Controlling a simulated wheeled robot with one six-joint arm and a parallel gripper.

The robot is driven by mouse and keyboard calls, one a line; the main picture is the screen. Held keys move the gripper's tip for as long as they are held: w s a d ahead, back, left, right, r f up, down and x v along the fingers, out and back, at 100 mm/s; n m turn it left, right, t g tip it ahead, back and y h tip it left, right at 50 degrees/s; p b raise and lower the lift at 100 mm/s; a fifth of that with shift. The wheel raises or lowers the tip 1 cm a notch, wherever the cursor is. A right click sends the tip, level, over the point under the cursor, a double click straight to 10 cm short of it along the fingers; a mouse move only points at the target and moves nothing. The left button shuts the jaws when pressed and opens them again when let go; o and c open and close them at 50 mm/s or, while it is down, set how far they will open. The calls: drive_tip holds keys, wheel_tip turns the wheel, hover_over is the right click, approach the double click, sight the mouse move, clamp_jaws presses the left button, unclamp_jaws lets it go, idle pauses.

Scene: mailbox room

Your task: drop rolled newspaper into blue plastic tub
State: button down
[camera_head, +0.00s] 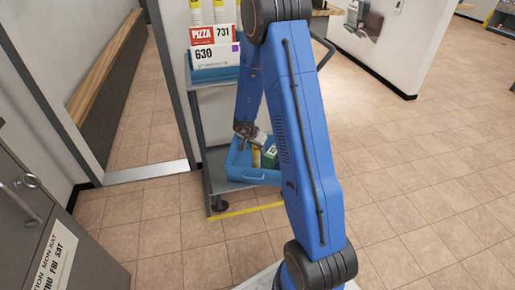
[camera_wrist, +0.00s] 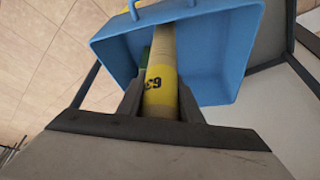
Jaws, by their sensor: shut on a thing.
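The blue plastic tub (camera_head: 252,177) sits on the low shelf of a cart. It fills the upper part of the wrist view (camera_wrist: 228,50), with its open side facing the camera. My gripper (camera_wrist: 160,100) is shut on the rolled newspaper (camera_wrist: 162,62), a pale roll with a yellow band and dark digits. The newspaper points into the tub's opening; it also shows in the head view (camera_head: 256,158) below my gripper (camera_head: 251,140). I cannot tell whether it touches the tub's floor. A green item (camera_head: 270,157) is inside the tub beside the newspaper.
The cart (camera_head: 203,115) has upright posts close around the tub. Its upper level holds a blue bin with cards marked PIZZA 731 (camera_head: 213,34) and 630. A grey cabinet (camera_head: 45,225) stands at the lower left. The tiled floor to the right is clear.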

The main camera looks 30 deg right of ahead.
drive_tip(key=c, duration=1.3)
unclamp_jaws()
drive_tip(key=shift+o, duration=0.2)
drive_tip(key=v, duration=1.3)
drive_tip(key=shift+d, duration=0.15)
drive_tip(key=shift+w+r, duration=0.1)
